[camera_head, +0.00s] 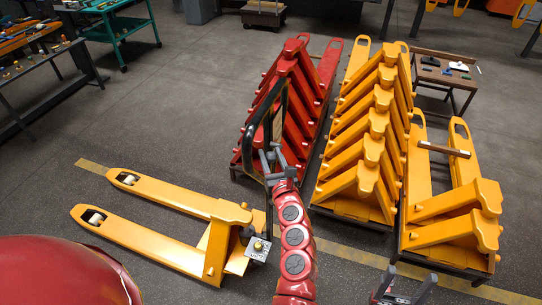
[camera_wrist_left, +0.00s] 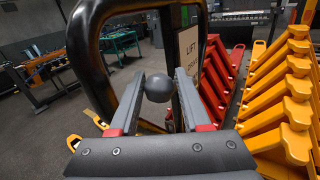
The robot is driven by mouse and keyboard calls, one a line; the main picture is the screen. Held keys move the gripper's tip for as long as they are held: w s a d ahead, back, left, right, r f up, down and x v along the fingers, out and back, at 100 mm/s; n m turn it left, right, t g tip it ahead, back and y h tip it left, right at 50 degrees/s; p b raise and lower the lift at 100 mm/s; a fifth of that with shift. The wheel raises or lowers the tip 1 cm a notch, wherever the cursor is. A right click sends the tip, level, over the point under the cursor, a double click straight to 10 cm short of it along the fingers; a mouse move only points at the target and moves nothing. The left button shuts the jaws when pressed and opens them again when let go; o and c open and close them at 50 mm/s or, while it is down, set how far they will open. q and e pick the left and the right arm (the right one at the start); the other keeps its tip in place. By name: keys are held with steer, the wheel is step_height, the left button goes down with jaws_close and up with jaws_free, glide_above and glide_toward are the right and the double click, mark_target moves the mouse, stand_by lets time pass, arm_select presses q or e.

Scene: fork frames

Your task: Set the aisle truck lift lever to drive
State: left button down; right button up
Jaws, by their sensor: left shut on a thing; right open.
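The yellow aisle truck (camera_head: 150,232) stands on the floor at the lower left, forks pointing left. Its black loop handle (camera_head: 252,128) rises upright at the centre and fills the left of the left wrist view (camera_wrist_left: 82,50). A round grey knob (camera_wrist_left: 158,88), seemingly the lift lever's end, sits between the jaws of my left gripper (camera_wrist_left: 158,80), which is shut on it beside the handle. My left gripper (camera_head: 270,160) covers the knob in the head view. My right gripper (camera_head: 402,287) is open and empty at the bottom edge.
Stacked red frames (camera_head: 300,75) stand just behind the handle. Stacked yellow frames (camera_head: 372,140) stand to the right, with a lower yellow stack (camera_head: 455,215) beside them. A small table (camera_head: 447,75) is at the back right.

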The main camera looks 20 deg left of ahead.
arm_select(q)
steer(key=shift+s+f, duration=0.1)
steer(key=shift+f+b, duration=0.15)
steer(key=shift+b, duration=0.15)
steer(key=f+n+t+y+b, duration=0.1)
steer(key=f+b, duration=0.1)
steer(key=b, duration=1.2)
steer(key=s+f+n+t+y+b, duration=0.1)
steer(key=f+n+y+b, duration=0.1)
steer(key=b, duration=1.2)
steer(key=shift+t, duration=0.4)
